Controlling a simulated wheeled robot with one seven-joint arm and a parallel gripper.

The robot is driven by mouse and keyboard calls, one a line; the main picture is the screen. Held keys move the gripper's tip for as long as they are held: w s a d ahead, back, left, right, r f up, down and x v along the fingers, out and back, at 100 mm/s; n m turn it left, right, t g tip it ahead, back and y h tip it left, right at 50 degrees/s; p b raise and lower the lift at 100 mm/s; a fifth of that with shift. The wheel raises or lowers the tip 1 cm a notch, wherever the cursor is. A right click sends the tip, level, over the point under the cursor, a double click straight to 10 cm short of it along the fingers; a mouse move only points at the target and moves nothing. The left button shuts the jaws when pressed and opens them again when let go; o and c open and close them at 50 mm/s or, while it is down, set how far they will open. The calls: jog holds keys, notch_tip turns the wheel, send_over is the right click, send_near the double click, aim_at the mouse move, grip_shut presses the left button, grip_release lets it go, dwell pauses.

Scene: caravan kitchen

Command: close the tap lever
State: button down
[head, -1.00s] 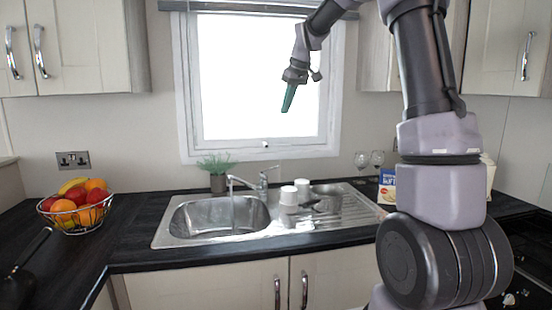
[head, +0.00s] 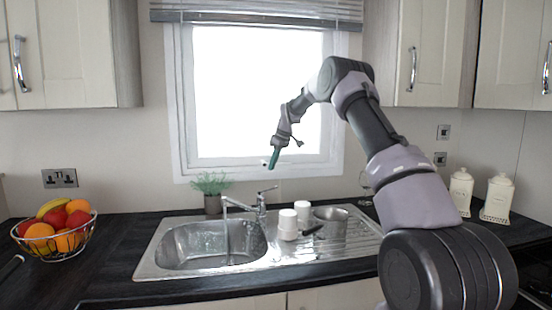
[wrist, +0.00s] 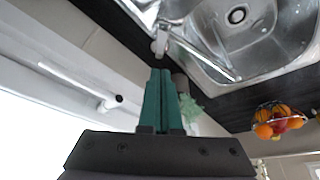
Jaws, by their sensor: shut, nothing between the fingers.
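The chrome tap (head: 258,208) stands behind the sink basin (head: 190,246), its spout reaching left over the basin. Its slim lever (head: 267,189) points up and to the right. A thin vertical stream (head: 227,236) shows under the spout. My gripper (head: 272,166), with green fingers, is shut and empty. It hangs in front of the window, a little above the lever and apart from it. In the wrist view the shut fingers (wrist: 160,72) point toward the tap (wrist: 161,42); the lever is hard to make out there.
A potted plant (head: 211,190) stands left of the tap. A fruit basket (head: 56,236) is at the far left. The window sill (head: 262,170) is close behind my gripper.

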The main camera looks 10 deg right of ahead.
aim_at(267, 190)
jog(key=x, duration=0.3)
jog(key=shift+w+f, duration=0.1)
jog(key=shift+f, duration=0.3)
jog(key=shift+s+d+f, duration=0.2)
jog(key=shift+s+f, duration=0.05)
jog(key=shift+f, duration=0.3)
jog(key=shift+s+d+f, duration=0.2)
jog(key=shift+f, duration=0.65)
jog(key=shift+s+d+f, duration=0.1)
jog(key=shift+s+f, duration=0.05)
jog(key=shift+f, duration=0.15)
jog(key=shift+s+d+f+t+y, duration=0.45)
jog(key=shift+d+f+t+y, duration=0.1)
jog(key=shift+f, duration=0.1)
jog(key=shift+s+d+f, duration=0.15)
jog(key=shift+s+f, duration=0.1)
jog(key=shift+f, duration=0.2)
jog(key=shift+s+d+f, duration=0.15)
jog(key=shift+s+f, duration=0.05)
jog(key=shift+f, duration=0.25)
